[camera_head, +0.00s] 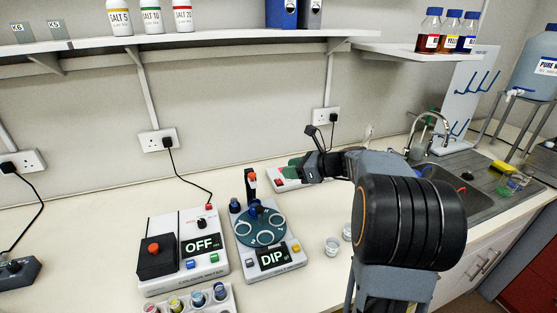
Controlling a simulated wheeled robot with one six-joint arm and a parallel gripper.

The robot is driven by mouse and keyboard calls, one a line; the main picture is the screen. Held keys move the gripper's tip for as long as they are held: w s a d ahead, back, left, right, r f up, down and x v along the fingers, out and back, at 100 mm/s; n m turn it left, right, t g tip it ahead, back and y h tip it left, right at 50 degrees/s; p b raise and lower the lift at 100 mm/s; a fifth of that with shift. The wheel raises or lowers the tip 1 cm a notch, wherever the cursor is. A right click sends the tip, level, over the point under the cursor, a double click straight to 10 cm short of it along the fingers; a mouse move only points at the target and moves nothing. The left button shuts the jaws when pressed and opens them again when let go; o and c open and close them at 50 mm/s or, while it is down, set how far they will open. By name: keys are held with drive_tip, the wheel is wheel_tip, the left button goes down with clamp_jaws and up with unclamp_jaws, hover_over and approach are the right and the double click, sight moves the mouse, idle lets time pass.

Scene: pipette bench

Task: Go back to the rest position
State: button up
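My arm reaches in from the lower right over the bench (110,210). My gripper (305,165) is at its far end, left of the sink and above the back part of the bench. It points to the left in the picture. Its fingertips are small and dark here, and I cannot tell whether they are open or shut. A green patch shows right by the fingertips, in front of or on a white device (272,177) with a red button. I cannot tell whether the gripper touches it.
A device reading OFF (212,268) and a turntable device reading DIP (287,277) stand left of my arm. Small cups (332,246) stand close to it. A tube rack (225,305) is at the front. A sink with a tap (428,119) lies right. Shelves (100,42) hang above.

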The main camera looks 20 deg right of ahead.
drive_tip(key=s+a+f+n+g+h, duration=0.25)
drive_tip(key=s+f+n+g, duration=0.25)
drive_tip(key=s+f+n, duration=0.45)
drive_tip(key=s+a+r+n+h, duration=0.1)
drive_tip(key=s+a+n+h, duration=0.2)
drive_tip(key=s+n, duration=0.3)
drive_tip(key=s+a+r+n+h, duration=0.1)
drive_tip(key=s+a+n+h, duration=0.2)
drive_tip(key=s+n, duration=0.4)
drive_tip(key=shift+a+r+n+h, duration=0.3)
drive_tip(key=shift+n+h, duration=0.25)
drive_tip(key=shift+n, duration=1.7)
